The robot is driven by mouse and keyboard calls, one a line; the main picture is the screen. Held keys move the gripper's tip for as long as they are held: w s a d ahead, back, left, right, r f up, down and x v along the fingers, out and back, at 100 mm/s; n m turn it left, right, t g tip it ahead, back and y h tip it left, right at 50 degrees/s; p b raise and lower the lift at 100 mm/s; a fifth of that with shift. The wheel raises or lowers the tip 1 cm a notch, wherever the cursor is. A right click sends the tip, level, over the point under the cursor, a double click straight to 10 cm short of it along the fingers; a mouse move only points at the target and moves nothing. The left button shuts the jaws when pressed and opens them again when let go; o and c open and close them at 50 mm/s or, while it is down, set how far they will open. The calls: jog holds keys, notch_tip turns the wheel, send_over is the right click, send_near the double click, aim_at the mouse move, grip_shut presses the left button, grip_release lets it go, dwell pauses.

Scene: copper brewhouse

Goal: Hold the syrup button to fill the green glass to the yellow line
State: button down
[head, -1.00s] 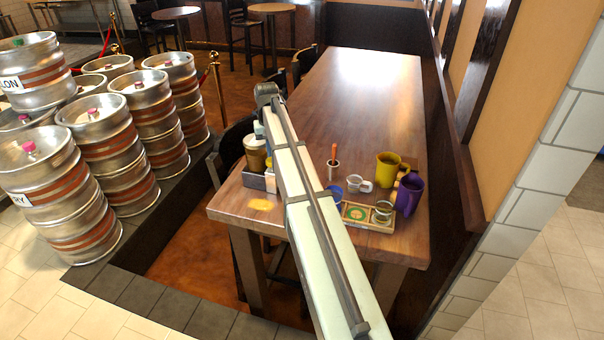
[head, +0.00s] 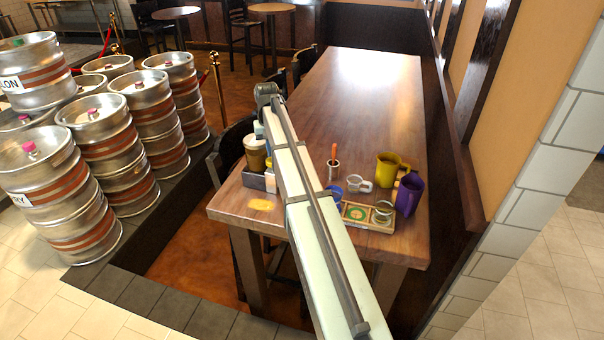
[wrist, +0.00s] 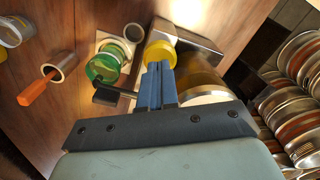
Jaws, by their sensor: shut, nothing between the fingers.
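The green glass (wrist: 104,62) stands on a pale base in the wrist view, left of my fingers; its yellow line cannot be made out. My gripper (wrist: 159,70) is shut and empty, its blue fingers together in front of a round yellow part (wrist: 160,52). A brown, metal-rimmed container (wrist: 200,84) is just right of the fingers, and a black bar (wrist: 113,93) juts out to their left. I cannot tell whether the fingertips touch anything or which part is the syrup button. In the head view my arm hides the gripper and the glass.
A metal cup (wrist: 60,68) with an orange handle and a grey round cup (wrist: 134,32) are near the glass. The table's far part (head: 350,90) is clear.

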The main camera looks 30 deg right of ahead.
jog(key=shift+f, duration=0.35)
dwell(0.3)
jog(key=shift+f, duration=1)
dwell(6.3)
